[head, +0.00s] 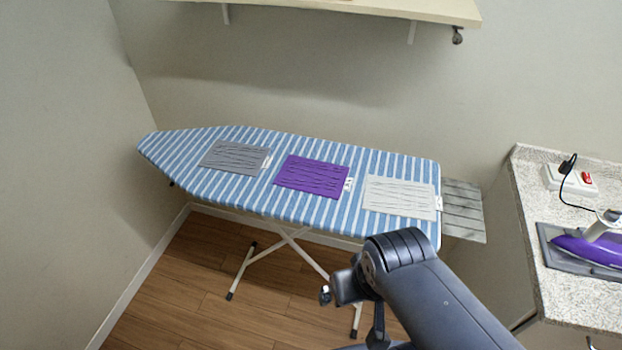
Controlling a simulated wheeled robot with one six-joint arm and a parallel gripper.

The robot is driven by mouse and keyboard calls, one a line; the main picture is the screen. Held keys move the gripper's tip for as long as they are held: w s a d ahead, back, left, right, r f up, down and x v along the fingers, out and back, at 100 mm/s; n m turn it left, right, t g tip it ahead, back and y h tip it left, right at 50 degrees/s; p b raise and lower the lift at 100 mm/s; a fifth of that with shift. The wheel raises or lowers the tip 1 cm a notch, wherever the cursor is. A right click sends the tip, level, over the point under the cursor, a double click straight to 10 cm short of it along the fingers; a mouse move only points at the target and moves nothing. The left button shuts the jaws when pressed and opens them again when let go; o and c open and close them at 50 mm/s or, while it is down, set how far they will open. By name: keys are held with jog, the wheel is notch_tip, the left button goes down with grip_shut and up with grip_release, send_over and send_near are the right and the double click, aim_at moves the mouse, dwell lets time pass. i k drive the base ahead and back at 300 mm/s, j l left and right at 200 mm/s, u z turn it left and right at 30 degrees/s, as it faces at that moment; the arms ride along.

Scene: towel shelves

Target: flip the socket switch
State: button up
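The red socket switch (587,178) sits on the right part of a white socket block (553,178). The block lies near the back of the speckled counter at the right. A black plug (566,164) is in the block to the left of the switch, and its cord runs down toward the iron. The switch is small here, and I cannot tell which way it is tipped. My dark arm reaches up from the bottom of the picture, left of the counter and well apart from the socket. I cannot make out my gripper's fingers in this view.
A purple iron (585,247) rests on a grey pad on the counter (565,300). A blue striped ironing board (210,182) holds grey, purple and white folded towels (312,176). A grey slatted rest (462,210) juts toward the counter. A shelf (400,8) hangs above.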

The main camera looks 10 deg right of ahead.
aim_at(586, 176)
jog(key=z, duration=1.95)
